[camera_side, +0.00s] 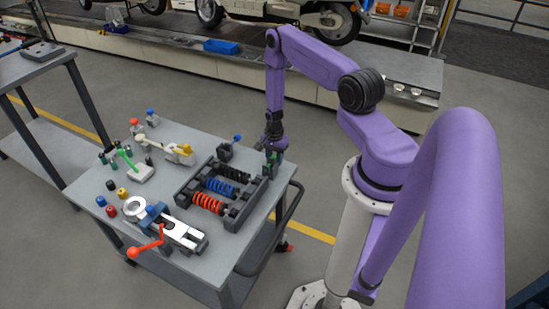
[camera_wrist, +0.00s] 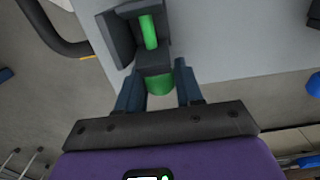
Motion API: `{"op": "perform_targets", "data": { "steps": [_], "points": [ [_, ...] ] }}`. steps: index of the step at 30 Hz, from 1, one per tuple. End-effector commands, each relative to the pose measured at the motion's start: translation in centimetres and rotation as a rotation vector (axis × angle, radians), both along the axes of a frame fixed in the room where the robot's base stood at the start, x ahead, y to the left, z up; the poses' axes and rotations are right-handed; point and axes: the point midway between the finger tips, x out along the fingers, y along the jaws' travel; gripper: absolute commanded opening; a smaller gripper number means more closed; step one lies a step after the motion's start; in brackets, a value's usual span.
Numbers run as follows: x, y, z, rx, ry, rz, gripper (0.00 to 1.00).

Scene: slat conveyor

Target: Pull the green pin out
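The green pin (camera_wrist: 149,32) runs through a dark bracket (camera_wrist: 118,38) at the top of the wrist view. Its wider green end (camera_wrist: 159,84) shows on the near side of the bracket. My gripper (camera_wrist: 160,80) has one finger on each side of this green end, very close to it. I cannot tell whether the fingers press on it. In the side view my gripper (camera_side: 273,148) points down at the right back edge of the table, where it hides most of the bracket and pin.
Beside the gripper on the grey table (camera_side: 222,248) stands a dark rack (camera_side: 245,205) with red, blue and black springs. A cart handle (camera_side: 285,225) curves along the right edge.

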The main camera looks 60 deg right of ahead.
Motion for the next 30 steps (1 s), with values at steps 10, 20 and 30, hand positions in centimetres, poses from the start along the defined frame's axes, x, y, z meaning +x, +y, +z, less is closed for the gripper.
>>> {"op": "perform_targets", "data": {
  "steps": [10,20,30],
  "points": [
    [0.0,-1.4,0.0,0.000,0.000,-0.002,0.06],
    [0.0,-2.8,0.0,0.000,-0.001,-0.002,0.06],
    [0.0,-4.2,0.0,0.000,0.000,-0.001,0.06]
  ]
}}
